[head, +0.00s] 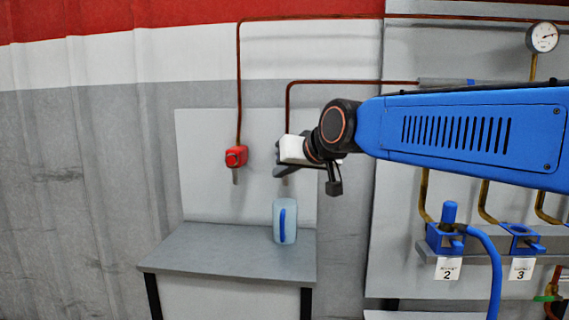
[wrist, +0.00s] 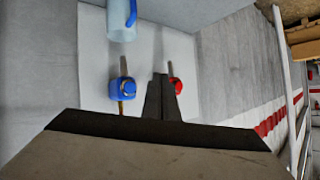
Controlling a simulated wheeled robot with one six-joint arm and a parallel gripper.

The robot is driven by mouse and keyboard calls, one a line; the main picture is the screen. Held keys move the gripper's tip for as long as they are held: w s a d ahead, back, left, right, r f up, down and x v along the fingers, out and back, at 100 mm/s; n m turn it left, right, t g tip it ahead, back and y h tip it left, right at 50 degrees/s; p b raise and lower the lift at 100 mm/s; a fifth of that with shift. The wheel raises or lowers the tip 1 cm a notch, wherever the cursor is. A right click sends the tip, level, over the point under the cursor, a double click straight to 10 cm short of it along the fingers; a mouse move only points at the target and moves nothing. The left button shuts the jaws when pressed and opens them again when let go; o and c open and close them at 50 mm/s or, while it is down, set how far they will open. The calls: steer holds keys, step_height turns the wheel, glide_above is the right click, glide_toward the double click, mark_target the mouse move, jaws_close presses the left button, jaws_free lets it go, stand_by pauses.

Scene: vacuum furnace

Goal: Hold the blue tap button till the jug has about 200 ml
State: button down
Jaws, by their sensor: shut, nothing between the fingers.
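The blue tap (wrist: 121,92) with its round button shows in the wrist view, left of my shut fingers (wrist: 160,78). A gap shows between the fingers and the tap in that view. In the head view my gripper (head: 281,160) is in front of the back panel and hides most or all of the blue tap. The jug (head: 291,222), pale and translucent with a blue handle, stands upright on the grey table below my gripper. It also shows at the top of the wrist view (wrist: 120,30). I cannot tell its water level.
A red tap (head: 236,157) is on the panel to the left, and right of my fingers in the wrist view. The grey table (head: 220,260) is clear left of the jug. Numbered blue holders (head: 444,240) and a blue hose (head: 490,255) are at right.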

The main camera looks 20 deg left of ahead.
steer(key=w+a, duration=0.2)
steer(key=w, duration=0.6)
steer(key=shift+w, duration=0.3)
stand_by(2.0)
steer(key=shift+w, duration=0.2)
steer(key=shift+w+a, duration=0.15)
steer(key=shift+w, duration=0.3)
stand_by(4.2)
